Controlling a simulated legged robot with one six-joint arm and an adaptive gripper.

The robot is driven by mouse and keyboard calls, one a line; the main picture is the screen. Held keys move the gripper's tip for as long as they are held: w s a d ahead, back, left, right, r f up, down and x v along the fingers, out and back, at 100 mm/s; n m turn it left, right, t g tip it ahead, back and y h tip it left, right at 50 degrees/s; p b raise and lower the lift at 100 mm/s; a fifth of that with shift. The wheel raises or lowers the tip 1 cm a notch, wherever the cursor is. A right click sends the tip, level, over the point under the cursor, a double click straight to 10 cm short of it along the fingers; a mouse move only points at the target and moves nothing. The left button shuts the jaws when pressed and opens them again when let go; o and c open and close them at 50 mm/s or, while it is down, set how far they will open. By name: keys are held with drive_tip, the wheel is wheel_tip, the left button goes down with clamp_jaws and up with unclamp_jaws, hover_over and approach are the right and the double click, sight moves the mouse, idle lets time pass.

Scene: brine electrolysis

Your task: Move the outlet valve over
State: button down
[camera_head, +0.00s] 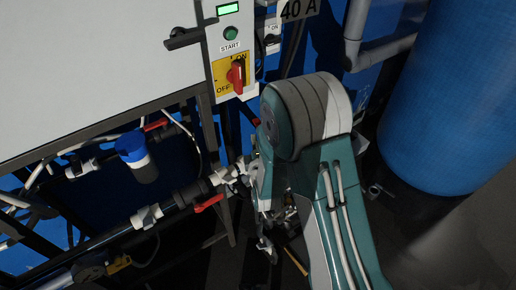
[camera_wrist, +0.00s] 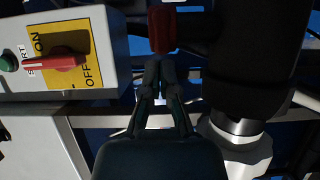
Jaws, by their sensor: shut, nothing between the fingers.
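My gripper (camera_wrist: 160,68) is shut and empty in the wrist view. Its fingertips are just below the end of a red valve handle (camera_wrist: 162,28); I cannot tell whether they touch it. A black pipe body (camera_wrist: 245,55) is right of the handle. In the head view, one red valve handle (camera_head: 208,203) sits on the pipe left of my arm, and another (camera_head: 155,125) is higher up behind it. Nothing marks which one is the outlet valve. My arm hides much of the area around my gripper in the head view.
A control box with a red rotary switch (camera_head: 236,75) is above the pipes; the switch (camera_wrist: 55,63) also shows in the wrist view. A blue-capped filter (camera_head: 137,150) hangs at left. A large blue tank (camera_head: 445,100) stands at right.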

sight(256, 126)
drive_tip(key=w, duration=0.4)
drive_tip(key=shift+w+a, duration=0.2)
drive_tip(key=shift+a, duration=0.15)
drive_tip(key=shift+w+d+m+h, duration=0.3)
drive_tip(key=shift+m+h, duration=0.1)
drive_tip(key=shift+h, duration=0.25)
drive_tip(key=shift+w+d+m+h, duration=0.3)
drive_tip(key=shift+m+h, duration=0.1)
drive_tip(key=shift+h, duration=0.25)
